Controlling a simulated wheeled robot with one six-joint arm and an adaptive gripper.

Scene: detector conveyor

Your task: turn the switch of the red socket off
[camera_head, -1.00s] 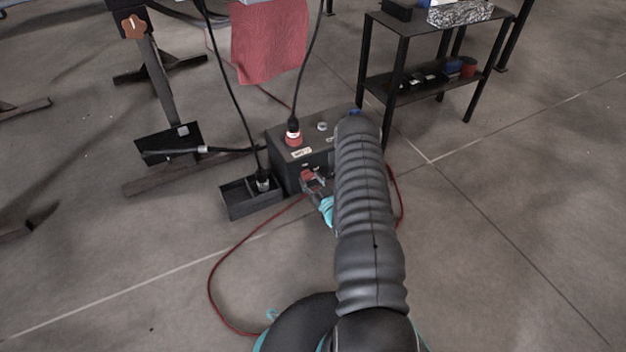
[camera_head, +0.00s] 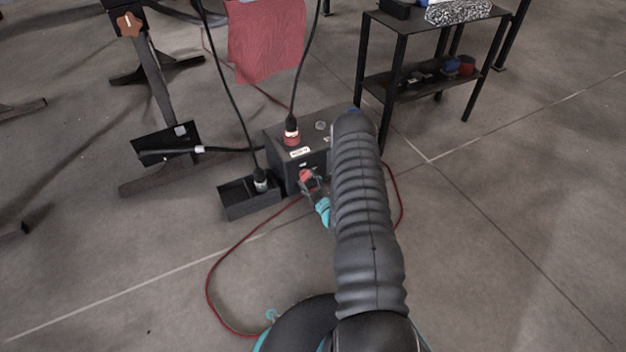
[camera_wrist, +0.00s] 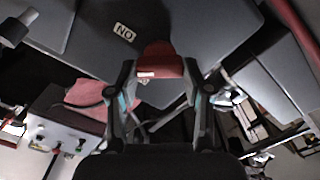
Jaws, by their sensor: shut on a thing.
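The red socket (camera_head: 292,138) is on top of the dark box (camera_head: 283,155), with a black plug and cable standing in it. A red switch knob (camera_head: 304,175) is on the box's front face. It also shows in the wrist view (camera_wrist: 160,65), with a pale mark on its edge. My gripper (camera_head: 310,181) is at that front face, its fingers on both sides of the knob and shut on it. In the wrist view my gripper (camera_wrist: 159,72) has one fingertip at each end of the knob. My arm hides the right part of the box.
A small open black tray (camera_head: 235,208) with a cable end stands left of the box. A red cable (camera_head: 211,270) loops over the floor. A black shelf table (camera_head: 425,85) stands behind right. A white label (camera_wrist: 124,33) is near the knob.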

